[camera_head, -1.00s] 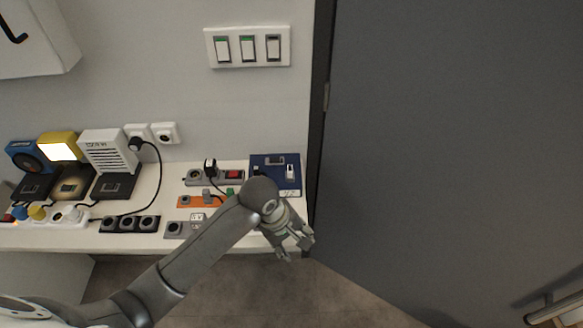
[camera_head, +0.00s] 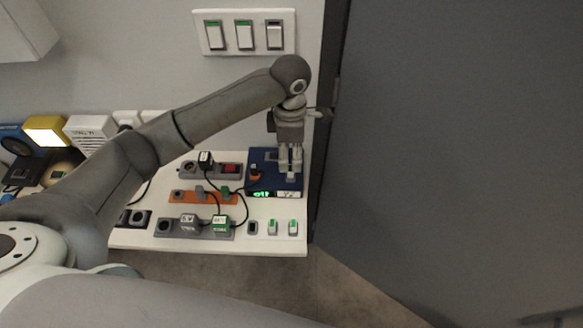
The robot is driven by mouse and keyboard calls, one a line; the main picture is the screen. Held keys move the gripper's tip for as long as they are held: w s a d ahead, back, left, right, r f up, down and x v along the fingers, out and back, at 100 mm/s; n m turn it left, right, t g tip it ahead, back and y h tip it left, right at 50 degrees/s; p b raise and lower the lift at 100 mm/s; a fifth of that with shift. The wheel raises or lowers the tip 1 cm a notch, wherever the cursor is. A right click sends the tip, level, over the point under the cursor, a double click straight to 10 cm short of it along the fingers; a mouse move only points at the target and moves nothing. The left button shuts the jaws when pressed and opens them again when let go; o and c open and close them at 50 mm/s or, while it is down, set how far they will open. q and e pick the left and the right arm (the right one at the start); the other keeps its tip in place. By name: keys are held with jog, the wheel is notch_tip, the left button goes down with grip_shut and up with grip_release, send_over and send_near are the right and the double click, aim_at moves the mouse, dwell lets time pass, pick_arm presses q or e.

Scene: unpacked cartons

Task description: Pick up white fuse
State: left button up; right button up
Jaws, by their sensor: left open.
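A small white piece, which looks like the white fuse (camera_head: 290,177), sits upright on the blue box (camera_head: 265,157) at the right end of the table. My left gripper (camera_head: 290,165) hangs over the box from above, fingers pointing down. Its fingers are open, with their tips right at the white piece and partly covering it. I cannot tell whether they touch it. My right gripper is not in view.
Grey and orange power strips (camera_head: 180,197) with plugs and cables lie left of the box. Three small switches (camera_head: 272,227) stand in front of it. A dark door (camera_head: 450,130) is close on the right. Wall switches (camera_head: 244,35) are above.

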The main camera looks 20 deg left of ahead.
aim_at(291, 168)
pick_arm(q)
jog(key=shift+f, duration=1.15)
jog(key=f, duration=0.1)
jog(key=f+p, duration=0.1)
jog(key=f, duration=0.1)
jog(key=shift+w+a+f, duration=0.15)
jog(key=shift+w+f, duration=0.1)
jog(key=shift+f, duration=0.6)
jog(key=shift+c, duration=0.8)
jog(key=c, duration=0.7)
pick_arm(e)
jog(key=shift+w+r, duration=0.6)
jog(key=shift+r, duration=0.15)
